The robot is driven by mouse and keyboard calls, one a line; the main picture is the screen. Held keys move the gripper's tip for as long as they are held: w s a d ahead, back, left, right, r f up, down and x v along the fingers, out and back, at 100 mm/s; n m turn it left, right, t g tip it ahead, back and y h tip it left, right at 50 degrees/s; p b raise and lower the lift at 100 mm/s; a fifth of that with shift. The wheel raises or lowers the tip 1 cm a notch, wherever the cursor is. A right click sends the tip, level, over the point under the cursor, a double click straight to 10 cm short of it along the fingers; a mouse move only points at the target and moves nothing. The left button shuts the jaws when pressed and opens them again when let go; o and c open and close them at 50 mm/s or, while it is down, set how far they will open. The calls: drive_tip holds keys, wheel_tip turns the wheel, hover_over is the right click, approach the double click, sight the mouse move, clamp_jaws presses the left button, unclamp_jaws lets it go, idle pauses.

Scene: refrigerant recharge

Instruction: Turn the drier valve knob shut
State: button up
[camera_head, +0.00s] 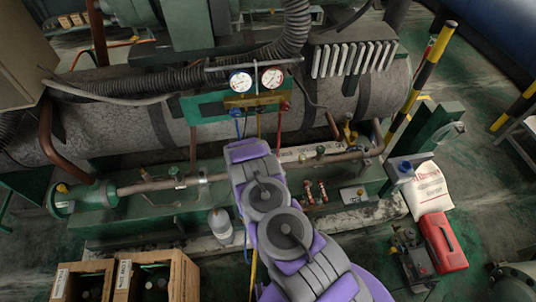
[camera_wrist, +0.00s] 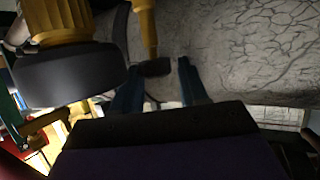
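In the wrist view, my gripper (camera_wrist: 159,64) has its two blue fingers apart. A small dark end piece (camera_wrist: 154,68) on a brass-yellow stem (camera_wrist: 146,28) shows between the fingertips, with gaps on both sides; I cannot tell its depth. A large black round knob (camera_wrist: 68,74) on a yellow fitting (camera_wrist: 68,22) is left of the fingers, apart from them. I cannot tell which of these is the drier valve knob. In the head view, my purple and grey arm reaches up to the pipe line, and its links hide the fingers.
A grey insulated tank (camera_head: 120,115) lies behind the pipe (camera_head: 150,186). Two gauges (camera_head: 241,80) (camera_head: 272,78) hang above with hoses. A yellow-handled valve (camera_head: 348,130) stands right of the arm. A white bottle (camera_head: 220,224), wooden crates (camera_head: 183,278) and a red case (camera_head: 441,243) are in front.

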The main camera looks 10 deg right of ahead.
drive_tip(key=o, duration=0.3)
drive_tip(key=shift+s+f, duration=0.1)
drive_tip(key=p+v, duration=0.2)
drive_tip(key=v, duration=1.5)
drive_tip(key=shift+p, duration=0.4)
drive_tip(key=shift+s+a, duration=0.1)
drive_tip(key=shift+s, duration=0.05)
